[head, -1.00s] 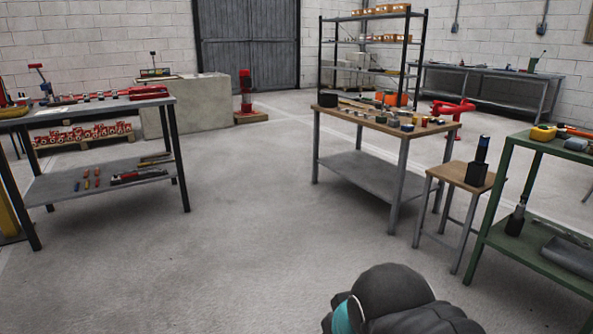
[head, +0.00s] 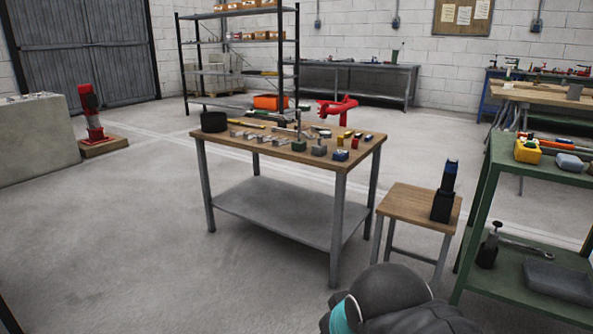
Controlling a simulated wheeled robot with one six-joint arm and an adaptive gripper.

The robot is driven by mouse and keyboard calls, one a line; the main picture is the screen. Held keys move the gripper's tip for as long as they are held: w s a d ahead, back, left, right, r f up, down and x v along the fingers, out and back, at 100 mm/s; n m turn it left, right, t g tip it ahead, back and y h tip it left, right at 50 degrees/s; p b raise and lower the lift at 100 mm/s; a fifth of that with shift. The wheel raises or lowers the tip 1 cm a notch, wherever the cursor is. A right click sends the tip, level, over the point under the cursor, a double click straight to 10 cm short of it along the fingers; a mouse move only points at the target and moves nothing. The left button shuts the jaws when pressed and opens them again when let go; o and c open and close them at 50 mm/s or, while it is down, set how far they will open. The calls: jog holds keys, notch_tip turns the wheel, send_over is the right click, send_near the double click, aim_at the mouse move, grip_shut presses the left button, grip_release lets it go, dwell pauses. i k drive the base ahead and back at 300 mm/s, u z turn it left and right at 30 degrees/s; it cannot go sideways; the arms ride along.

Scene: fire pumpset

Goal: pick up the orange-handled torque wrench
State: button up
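I cannot pick out the orange-handled torque wrench with certainty. Small orange-red pieces (head: 526,136) show behind a yellow tool (head: 527,150) on the green bench (head: 508,173) at the right, too small to identify. A wooden-topped table (head: 275,208) in the middle holds several small tools and blocks, including a thin yellow-handled tool (head: 247,122). My gripper is out of view; only a dark rounded part of my arm with a teal band shows at the bottom.
A small stool (head: 410,205) with a dark upright tool (head: 446,190) stands between the table and the green bench. A shelf rack (head: 238,72), an orange case (head: 270,102) and a red stand (head: 337,110) are behind. Open floor lies to the left and in front.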

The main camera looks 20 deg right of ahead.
aim_at(555, 145)
jog(key=z, duration=0.8)
jog(key=i, duration=1.25)
jog(key=z, duration=1.05)
